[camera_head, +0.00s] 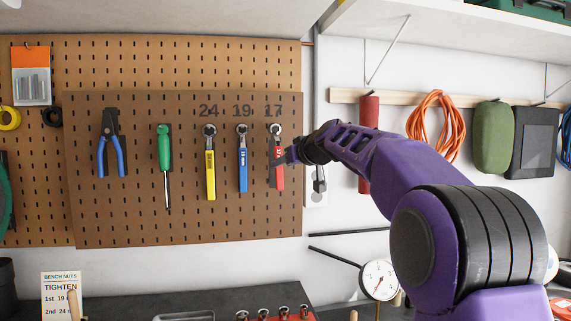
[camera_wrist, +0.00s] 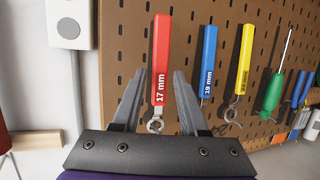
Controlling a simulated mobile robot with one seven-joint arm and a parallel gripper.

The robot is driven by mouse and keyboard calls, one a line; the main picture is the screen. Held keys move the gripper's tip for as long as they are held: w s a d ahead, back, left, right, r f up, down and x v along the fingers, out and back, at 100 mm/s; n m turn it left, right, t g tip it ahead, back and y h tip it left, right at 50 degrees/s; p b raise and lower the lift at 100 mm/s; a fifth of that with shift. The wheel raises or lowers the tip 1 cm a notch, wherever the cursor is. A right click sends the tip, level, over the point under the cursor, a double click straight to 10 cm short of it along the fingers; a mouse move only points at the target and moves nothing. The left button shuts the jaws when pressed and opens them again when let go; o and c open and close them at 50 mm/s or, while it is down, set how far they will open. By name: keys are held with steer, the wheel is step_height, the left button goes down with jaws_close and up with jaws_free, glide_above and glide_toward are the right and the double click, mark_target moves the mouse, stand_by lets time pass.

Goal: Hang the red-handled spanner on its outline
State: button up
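The red-handled spanner (camera_head: 278,172), marked 17 mm, hangs upright on the brown pegboard under the number 17, ring end up. A dark strip shows along its left edge; I cannot tell whether this is outline or shadow. In the wrist view the picture is turned over, and the spanner (camera_wrist: 161,60) shows with its ring end low. My gripper (camera_head: 290,157) is at the board beside the red handle. In the wrist view my gripper (camera_wrist: 159,75) is open, one finger on each side of the spanner, with gaps to both.
The blue 19 spanner (camera_head: 242,170) and yellow 24 spanner (camera_head: 210,172) hang to the left, then a green screwdriver (camera_head: 164,150) and pliers (camera_head: 110,145). A white wall box (camera_wrist: 69,24) is beside the board. The dark bench (camera_head: 130,305) lies below.

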steer(key=shift+o, duration=1.2)
steer(key=shift+s, duration=0.1)
